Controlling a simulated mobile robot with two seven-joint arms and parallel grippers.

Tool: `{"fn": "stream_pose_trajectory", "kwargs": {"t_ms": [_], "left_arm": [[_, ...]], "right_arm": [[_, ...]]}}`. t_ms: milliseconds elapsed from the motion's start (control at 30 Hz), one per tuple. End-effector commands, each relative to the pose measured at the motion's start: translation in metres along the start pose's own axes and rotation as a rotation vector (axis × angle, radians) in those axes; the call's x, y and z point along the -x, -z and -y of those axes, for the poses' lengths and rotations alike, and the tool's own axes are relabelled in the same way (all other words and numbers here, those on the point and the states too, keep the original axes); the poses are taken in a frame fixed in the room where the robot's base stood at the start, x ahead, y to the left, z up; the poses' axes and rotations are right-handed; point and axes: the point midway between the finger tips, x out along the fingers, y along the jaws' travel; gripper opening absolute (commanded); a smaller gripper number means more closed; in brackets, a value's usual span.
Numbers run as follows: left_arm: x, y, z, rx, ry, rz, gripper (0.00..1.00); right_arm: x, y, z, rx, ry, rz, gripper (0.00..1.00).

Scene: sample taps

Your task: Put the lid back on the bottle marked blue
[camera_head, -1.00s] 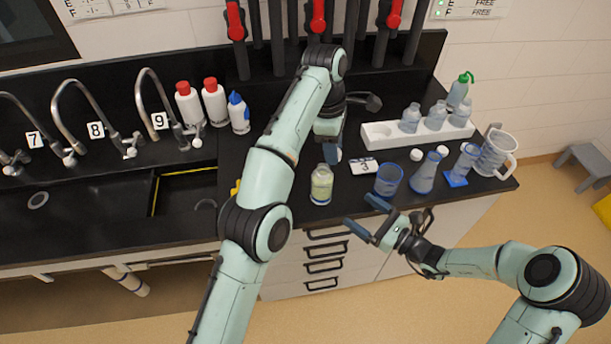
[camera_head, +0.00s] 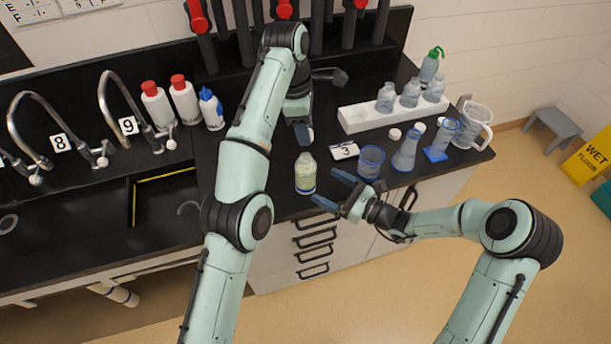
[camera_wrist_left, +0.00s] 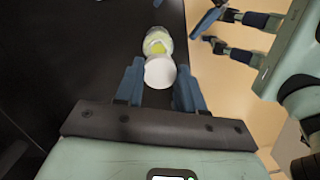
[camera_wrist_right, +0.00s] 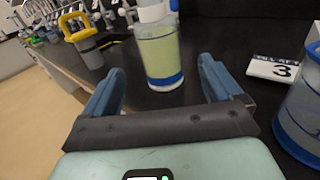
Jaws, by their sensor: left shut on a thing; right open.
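A bottle of pale yellow liquid with a blue band (camera_head: 306,175) stands upright near the bench's front edge. It shows in the right wrist view (camera_wrist_right: 160,55) and left wrist view (camera_wrist_left: 157,42). My left gripper (camera_head: 303,132) is shut on a white lid (camera_wrist_left: 160,73), behind or above the bottle in the head view. A white shape tops the bottle in the right wrist view; I cannot tell whether the lid touches the neck. My right gripper (camera_head: 326,188) is open at the bottle's right front, with the bottle ahead between its fingers in its wrist view.
A "3" sign (camera_head: 343,150), a blue beaker (camera_head: 371,162), a flask (camera_head: 405,153) and a jug (camera_head: 474,127) stand to the right. A white rack (camera_head: 365,120) of bottles is behind. The sink (camera_head: 100,215) lies left. A loose white lid (camera_head: 395,134) lies near the rack.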

Motion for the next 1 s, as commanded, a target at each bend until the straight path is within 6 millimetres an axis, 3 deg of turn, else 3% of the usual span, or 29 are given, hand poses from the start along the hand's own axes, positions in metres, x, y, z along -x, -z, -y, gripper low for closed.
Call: {"fn": "stream_pose_trajectory", "kwargs": {"t_ms": [300, 500, 933, 967, 1000], "left_arm": [[0.000, 0.000, 0.000, 0.000, 0.000, 0.000, 0.11], [0.000, 0.000, 0.000, 0.000, 0.000, 0.000, 0.11], [0.000, 0.000, 0.000, 0.000, 0.000, 0.000, 0.11], [0.000, 0.000, 0.000, 0.000, 0.000, 0.000, 0.11], [0.000, 0.000, 0.000, 0.000, 0.000, 0.000, 0.11]], "right_arm": [[-0.063, 0.000, -0.002, 0.001, -0.004, 0.001, 0.92], [-0.087, 0.000, -0.001, 0.001, -0.002, 0.000, 0.92], [-0.096, 0.000, 0.000, 0.000, 0.000, -0.001, 0.92], [-0.096, 0.000, 0.000, 0.000, 0.000, -0.001, 0.89], [-0.096, 0.000, 0.000, 0.000, 0.000, -0.001, 0.76]]}}
